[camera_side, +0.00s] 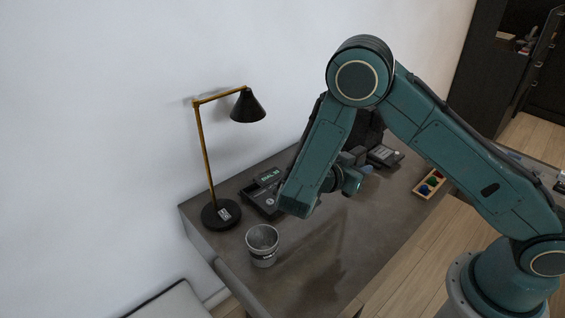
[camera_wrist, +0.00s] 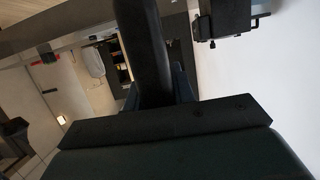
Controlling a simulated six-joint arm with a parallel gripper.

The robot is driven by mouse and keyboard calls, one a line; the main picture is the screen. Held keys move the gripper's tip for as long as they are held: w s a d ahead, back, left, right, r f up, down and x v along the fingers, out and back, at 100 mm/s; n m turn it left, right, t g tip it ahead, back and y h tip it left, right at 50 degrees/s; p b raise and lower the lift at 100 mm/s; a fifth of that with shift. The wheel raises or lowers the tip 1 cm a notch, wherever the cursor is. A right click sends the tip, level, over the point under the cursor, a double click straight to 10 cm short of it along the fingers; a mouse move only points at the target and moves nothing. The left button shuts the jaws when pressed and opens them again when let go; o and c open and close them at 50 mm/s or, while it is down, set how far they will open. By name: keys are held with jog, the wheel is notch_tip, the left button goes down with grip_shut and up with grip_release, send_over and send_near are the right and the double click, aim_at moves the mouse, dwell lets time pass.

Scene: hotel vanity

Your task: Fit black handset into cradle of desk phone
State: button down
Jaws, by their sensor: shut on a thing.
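The desk phone (camera_side: 254,199) lies on the desk beside the lamp in the side view, dark with a lit greenish label. My forearm covers its right part, and I cannot make out the cradle. In the wrist view, my gripper (camera_wrist: 165,92) is shut on the black handset (camera_wrist: 142,42), a dark rounded bar running up from the jaws. The handset is not clearly visible in the side view, where my own arm hides most of the grip. I cannot tell whether the handset touches the phone.
A lamp (camera_side: 222,213) with a thin brass stem stands left of the phone. A grey metal cup (camera_side: 262,246) stands at the near edge. A dark keypad device (camera_side: 385,156) and a wooden tray (camera_side: 446,181) of coloured items lie to the right. The desk's front middle is clear.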

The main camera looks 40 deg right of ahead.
notch_tip(320, 180, down, 12)
dwell(0.5)
jog(key=shift+f, duration=1.85)
jog(key=shift+f, duration=0.15)
jog(key=c, duration=1.2)
grip_release()
jog(key=shift+o, duration=0.2)
jog(key=shift+r, duration=0.2)
jog(key=v, duration=1.2)
